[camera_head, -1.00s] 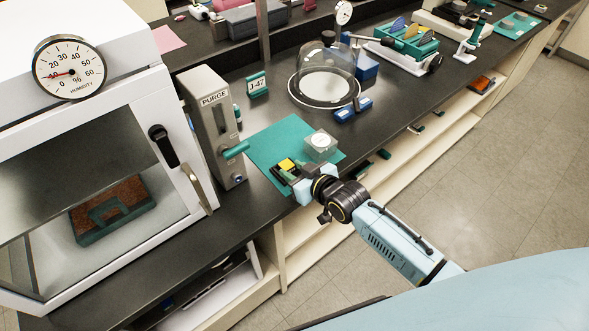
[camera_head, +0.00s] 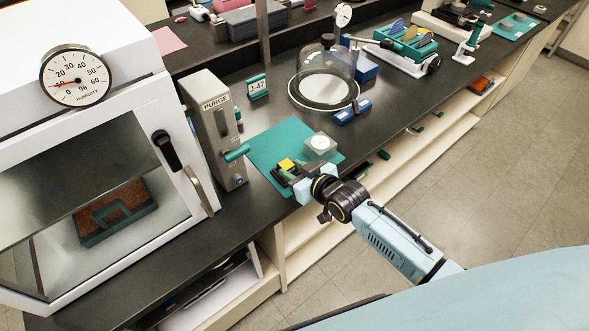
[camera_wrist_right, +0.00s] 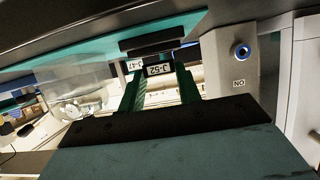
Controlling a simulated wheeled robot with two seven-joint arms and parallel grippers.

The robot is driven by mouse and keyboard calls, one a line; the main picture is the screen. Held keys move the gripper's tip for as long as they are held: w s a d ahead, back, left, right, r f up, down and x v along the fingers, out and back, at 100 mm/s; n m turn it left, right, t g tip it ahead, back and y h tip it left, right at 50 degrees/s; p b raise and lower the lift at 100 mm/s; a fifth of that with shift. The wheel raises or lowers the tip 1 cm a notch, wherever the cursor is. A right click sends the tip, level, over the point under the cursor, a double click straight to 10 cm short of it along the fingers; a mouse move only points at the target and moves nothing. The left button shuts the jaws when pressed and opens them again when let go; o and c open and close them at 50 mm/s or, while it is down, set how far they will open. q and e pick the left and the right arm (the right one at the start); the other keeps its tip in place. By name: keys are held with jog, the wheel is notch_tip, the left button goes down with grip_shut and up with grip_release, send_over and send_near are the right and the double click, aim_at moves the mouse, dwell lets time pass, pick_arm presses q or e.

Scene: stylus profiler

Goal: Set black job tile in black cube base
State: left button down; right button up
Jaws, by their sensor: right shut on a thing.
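My right gripper (camera_head: 297,174) is over the near left part of the teal mat (camera_head: 268,146). Its green fingers also show in the right wrist view (camera_wrist_right: 161,86), which looks upside down. They are shut on the black job tile, whose white label (camera_wrist_right: 158,70) reads J-52. A black block (camera_wrist_right: 150,42), apparently the black cube base, stands on the mat right by the tile. I cannot tell whether the tile touches it or is seated. In the head view, the dark base and tile are small and partly hidden by the gripper. My left gripper is out of view.
A yellow block (camera_head: 287,163) is right beside the gripper. A grey cube with a round dial (camera_head: 320,146) stands on the mat. The PURGE box (camera_head: 213,130) is left of it, with a J-47 stand (camera_head: 258,86) and glass dome (camera_head: 325,75) behind.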

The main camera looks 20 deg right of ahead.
grip_shut()
jog(key=shift+f, duration=0.15)
dwell(0.9)
jog(key=shift+f, duration=0.2)
jog(key=shift+f, duration=0.25)
dwell(0.4)
